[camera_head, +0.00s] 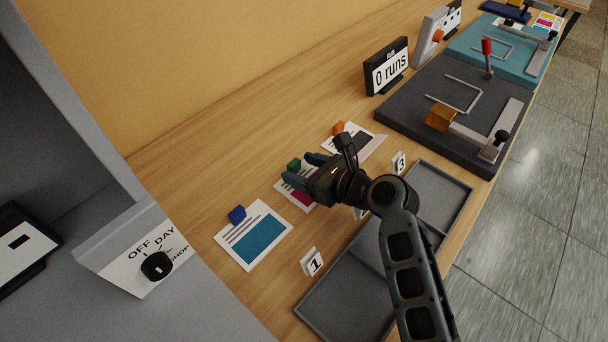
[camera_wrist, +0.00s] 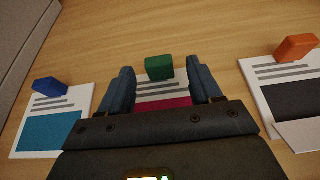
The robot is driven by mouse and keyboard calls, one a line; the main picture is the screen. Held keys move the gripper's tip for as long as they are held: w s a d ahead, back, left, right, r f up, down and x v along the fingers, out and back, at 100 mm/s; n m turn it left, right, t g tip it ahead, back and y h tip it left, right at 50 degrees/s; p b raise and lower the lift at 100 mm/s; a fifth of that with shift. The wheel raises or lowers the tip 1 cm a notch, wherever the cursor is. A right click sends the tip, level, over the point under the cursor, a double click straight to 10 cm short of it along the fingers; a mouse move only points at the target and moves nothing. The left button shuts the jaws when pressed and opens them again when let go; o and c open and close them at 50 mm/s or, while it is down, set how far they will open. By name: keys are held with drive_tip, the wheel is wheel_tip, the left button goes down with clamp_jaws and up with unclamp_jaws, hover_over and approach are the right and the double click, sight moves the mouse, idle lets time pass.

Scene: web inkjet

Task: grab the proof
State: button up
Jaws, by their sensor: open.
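Three printed proof sheets lie in a row on the wooden table, each with a coloured block at its top edge. The cyan proof (camera_head: 254,240) has a blue block (camera_head: 237,214), the magenta proof (camera_head: 301,198) a green block (camera_head: 294,165), and the dark-panelled proof (camera_head: 366,140) an orange block (camera_head: 338,128). My gripper (camera_head: 304,167) is open above the magenta proof and hides part of it. In the wrist view the green block (camera_wrist: 159,67) appears between the two fingertips, slightly beyond them. Whether the fingers reach down beside it I cannot tell.
Grey trays (camera_head: 310,306) line the front edge, with number cards 1 (camera_head: 312,262) and 3 (camera_head: 398,163); another card is mostly hidden. A "0 runs" display (camera_head: 387,68) and a dark press (camera_head: 400,112) stand beyond. A grey cabinet with a black knob (camera_head: 157,265) is at left.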

drive_tip(key=shift+w+a+f, duration=0.25)
drive_tip(key=shift+w+a, duration=0.05)
drive_tip(key=shift+a, duration=0.15)
drive_tip(key=shift+c, duration=0.5)
drive_tip(key=c, duration=1)
